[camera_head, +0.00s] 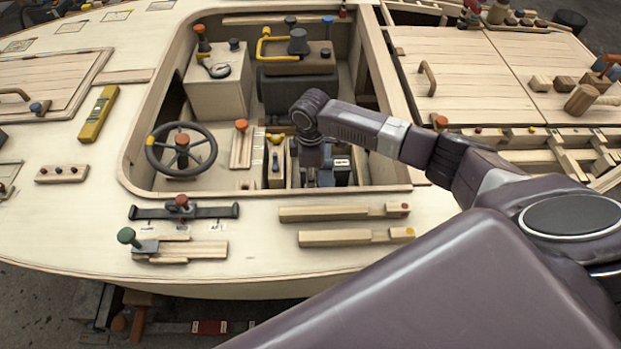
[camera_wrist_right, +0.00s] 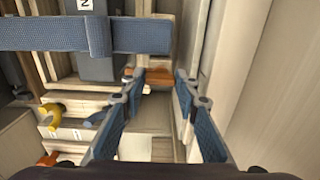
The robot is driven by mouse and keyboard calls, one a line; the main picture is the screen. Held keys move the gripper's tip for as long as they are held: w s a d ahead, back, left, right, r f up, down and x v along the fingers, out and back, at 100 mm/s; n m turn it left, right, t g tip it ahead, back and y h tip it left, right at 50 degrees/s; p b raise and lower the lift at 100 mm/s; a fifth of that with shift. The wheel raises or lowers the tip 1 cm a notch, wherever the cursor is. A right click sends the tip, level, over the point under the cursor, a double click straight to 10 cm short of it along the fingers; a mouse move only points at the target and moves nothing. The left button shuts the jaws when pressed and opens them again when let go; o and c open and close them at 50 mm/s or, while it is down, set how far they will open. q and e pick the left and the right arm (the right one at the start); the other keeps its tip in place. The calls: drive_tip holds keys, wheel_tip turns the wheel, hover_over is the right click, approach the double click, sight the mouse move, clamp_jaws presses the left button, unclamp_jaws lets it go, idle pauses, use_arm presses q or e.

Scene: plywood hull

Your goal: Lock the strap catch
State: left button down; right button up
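In the wrist view a blue woven strap (camera_wrist_right: 45,34) runs across the upper left and passes over a blue-grey block marked 2 (camera_wrist_right: 88,12). An orange-brown wooden piece (camera_wrist_right: 157,77) lies just beyond my right fingertips, perhaps part of the catch; I cannot tell for sure. My right gripper (camera_wrist_right: 160,84) is open, with blue pads on both sides of a gap and nothing clearly held. In the head view my right gripper (camera_head: 318,176) points down into the front of the cockpit, and my wrist hides much of what is below it. My left gripper is not in view.
A steering wheel (camera_head: 181,149) and an orange-knobbed lever (camera_head: 240,143) stand left of my gripper. The cockpit's front rim (camera_head: 280,191) is close to it. In the wrist view a yellow hook (camera_wrist_right: 50,117) sits at left and a pale wall (camera_wrist_right: 270,80) at right.

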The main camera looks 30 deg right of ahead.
drive_tip(key=shift+r+m+p, duration=0.2)
drive_tip(key=shift+m+p, duration=0.3)
drive_tip(key=shift+p, duration=0.4)
drive_tip(key=m+p, duration=0.4)
drive_tip(key=shift+r+p, duration=0.1)
drive_tip(key=shift+p, duration=0.25)
drive_tip(key=m+p, duration=0.2)
drive_tip(key=shift+a+m, duration=0.1)
drive_tip(key=shift+m, duration=0.3)
drive_tip(key=m+p, duration=0.4)
drive_tip(key=m, duration=0.1)
drive_tip(key=shift+f+m+p, duration=0.2)
drive_tip(key=shift+m+p, duration=0.8)
drive_tip(key=shift+m, duration=1.5)
drive_tip(key=shift+w, duration=0.1)
drive_tip(key=o, duration=0.9)
